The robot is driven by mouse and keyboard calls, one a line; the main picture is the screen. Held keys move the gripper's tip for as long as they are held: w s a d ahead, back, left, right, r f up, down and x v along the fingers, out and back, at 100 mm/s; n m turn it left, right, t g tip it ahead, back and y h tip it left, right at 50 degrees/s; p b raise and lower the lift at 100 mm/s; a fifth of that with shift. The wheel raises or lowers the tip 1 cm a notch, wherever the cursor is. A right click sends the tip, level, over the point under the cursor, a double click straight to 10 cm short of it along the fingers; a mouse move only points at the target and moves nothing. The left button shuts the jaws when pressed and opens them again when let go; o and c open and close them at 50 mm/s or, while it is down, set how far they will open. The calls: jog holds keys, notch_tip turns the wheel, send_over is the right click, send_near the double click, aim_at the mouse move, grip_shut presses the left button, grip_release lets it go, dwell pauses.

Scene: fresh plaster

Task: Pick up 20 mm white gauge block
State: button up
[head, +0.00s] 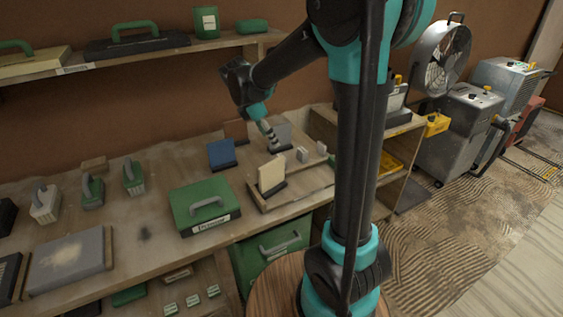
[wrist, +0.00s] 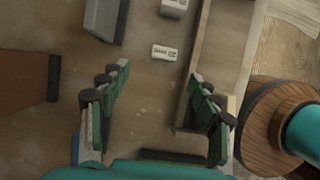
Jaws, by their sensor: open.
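A small white block with dark markings (wrist: 164,52) lies on the bench in the wrist view, ahead of my fingers and left of a wooden tray wall. It is probably the small pale block (head: 302,155) in the head view, right of my gripper. I cannot read its size. My gripper (head: 273,141) points down over the back of the bench among the blocks. In the wrist view my gripper (wrist: 160,100) has its two green fingers wide apart, with nothing between them. The white block is beyond the fingertips and untouched.
A larger grey block (wrist: 105,18) and another pale block (wrist: 173,7) stand near the white one. A brown block (wrist: 30,78) is at left. The tray (wrist: 232,45) edges the right side. A blue block (head: 221,154) and green case (head: 205,203) stand on the bench.

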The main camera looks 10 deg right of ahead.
aim_at(279, 155)
jog(key=x, duration=0.6)
jog(key=shift+d+f, duration=0.1)
jog(key=shift+f, duration=0.2)
jog(key=shift+s+x, duration=0.15)
jog(key=shift+x, duration=1.2)
jog(key=shift+s+x, duration=0.15)
jog(key=shift+x, duration=1.2)
jog(key=shift+s, duration=0.1)
jog(key=c, duration=1.2)
jog(key=shift+o, duration=0.2)
jog(key=shift+r, duration=0.1)
